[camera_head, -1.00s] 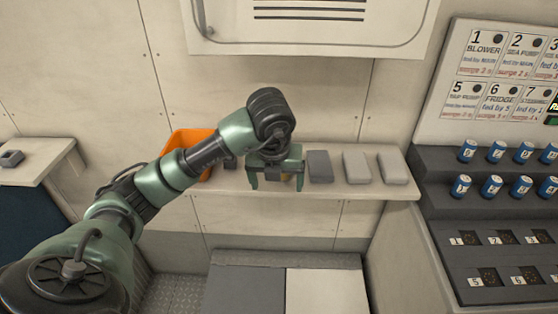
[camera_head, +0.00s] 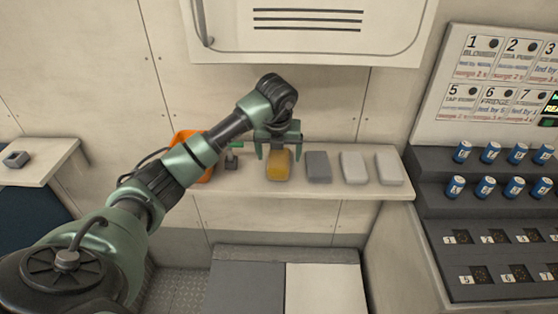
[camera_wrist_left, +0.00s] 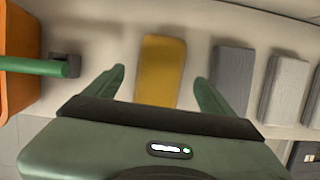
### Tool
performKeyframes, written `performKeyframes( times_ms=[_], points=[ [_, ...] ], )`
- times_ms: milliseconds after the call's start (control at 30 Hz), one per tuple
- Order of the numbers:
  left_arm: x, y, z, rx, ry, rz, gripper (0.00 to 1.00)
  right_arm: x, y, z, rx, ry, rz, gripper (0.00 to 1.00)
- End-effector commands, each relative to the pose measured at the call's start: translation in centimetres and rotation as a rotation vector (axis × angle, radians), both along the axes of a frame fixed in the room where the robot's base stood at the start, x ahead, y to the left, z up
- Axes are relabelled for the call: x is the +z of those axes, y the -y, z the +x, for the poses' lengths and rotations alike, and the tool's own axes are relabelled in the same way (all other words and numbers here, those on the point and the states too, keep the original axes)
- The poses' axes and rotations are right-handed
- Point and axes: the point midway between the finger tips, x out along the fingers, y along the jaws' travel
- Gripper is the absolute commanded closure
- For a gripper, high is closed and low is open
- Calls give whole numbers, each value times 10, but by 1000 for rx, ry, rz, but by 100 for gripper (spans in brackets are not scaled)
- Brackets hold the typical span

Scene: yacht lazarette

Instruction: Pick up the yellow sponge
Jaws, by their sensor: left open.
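The yellow sponge (camera_head: 279,166) lies on the narrow wall shelf, at the left end of a row of blocks. My left gripper (camera_head: 278,153) is open above and behind it, with its fingers toward the shelf. In the left wrist view the sponge (camera_wrist_left: 161,71) shows between the two open fingertips (camera_wrist_left: 160,75), with gaps on both sides and nothing held. My right gripper is not in view.
A dark grey block (camera_head: 318,167) lies just right of the sponge, then two lighter blocks (camera_head: 354,168) (camera_head: 389,167). To the left are a green-handled tool (camera_head: 232,160) and an orange bin (camera_head: 183,142). A stepped console with blue cans (camera_head: 455,187) stands at the right.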

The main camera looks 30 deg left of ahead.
Motion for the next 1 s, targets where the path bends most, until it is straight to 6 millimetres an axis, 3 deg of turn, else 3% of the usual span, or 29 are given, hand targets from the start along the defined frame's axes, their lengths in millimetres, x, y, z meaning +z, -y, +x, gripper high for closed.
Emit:
performKeyframes(
  times_ms=[133,400,633,1000],
  points=[
    [-16,-1,2,-2,-4,-1,15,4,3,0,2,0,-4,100],
    [-19,-2,3,-2,-3,0,15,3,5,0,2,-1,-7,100],
    [-19,-2,3,-2,-3,0,79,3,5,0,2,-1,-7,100],
    [-15,-2,4,-1,0,0,80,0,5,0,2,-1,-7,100]
  ],
)
